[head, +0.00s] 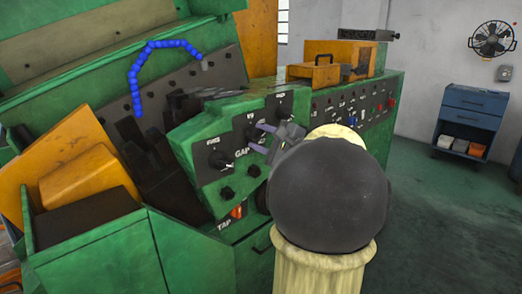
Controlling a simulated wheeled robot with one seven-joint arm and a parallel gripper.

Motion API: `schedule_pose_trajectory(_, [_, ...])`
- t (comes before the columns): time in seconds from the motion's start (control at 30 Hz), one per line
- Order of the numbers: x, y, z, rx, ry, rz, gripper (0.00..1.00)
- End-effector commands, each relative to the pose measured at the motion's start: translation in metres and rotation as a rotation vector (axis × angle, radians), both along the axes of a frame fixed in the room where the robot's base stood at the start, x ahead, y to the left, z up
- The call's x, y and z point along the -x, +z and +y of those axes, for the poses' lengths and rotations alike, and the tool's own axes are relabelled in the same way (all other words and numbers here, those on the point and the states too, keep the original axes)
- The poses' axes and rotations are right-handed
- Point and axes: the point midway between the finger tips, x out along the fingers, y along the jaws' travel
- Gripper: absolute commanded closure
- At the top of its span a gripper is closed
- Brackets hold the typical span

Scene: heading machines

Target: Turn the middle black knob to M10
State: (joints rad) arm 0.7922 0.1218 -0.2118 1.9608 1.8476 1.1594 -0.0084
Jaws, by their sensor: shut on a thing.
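The green machine's sloped grey panel carries three larger black knobs in a rising row. The middle black knob (251,133) sits right at my fingertips, partly covered by them. My gripper (257,138) reaches in from the right, with its purple-tinted fingers on either side of this knob, shut on it. The left knob (220,159) is below and left, with a pale pointer mark. The right knob (282,109) is above and right. The scale lettering around the middle knob is too small to read, so I cannot tell its setting.
Smaller black knobs (227,193) sit below the row, with an orange part (237,211) under them. A button panel (352,109) runs along the machine to the right. A blue cart (468,122) stands by the far wall. Open floor (440,220) lies at right.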

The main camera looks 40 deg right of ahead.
Motion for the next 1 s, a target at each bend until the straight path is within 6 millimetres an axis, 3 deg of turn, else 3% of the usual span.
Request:
schedule_pose_trajectory(0.53, [0.0002, -0.0023, -0.0001, 0.028, 0.000, 0.004, 0.86])
schedule_pose_trajectory(0.57, [0.0002, -0.0024, -0.0001, 0.028, 0.000, 0.004, 0.61])
schedule_pose_trajectory(0.67, [0.0001, -0.0021, -0.0001, 0.028, 0.000, 0.002, 0.42])
schedule_pose_trajectory(1.0, [0.0018, -0.0006, -0.0002, 0.029, 0.000, 0.000, 0.42])
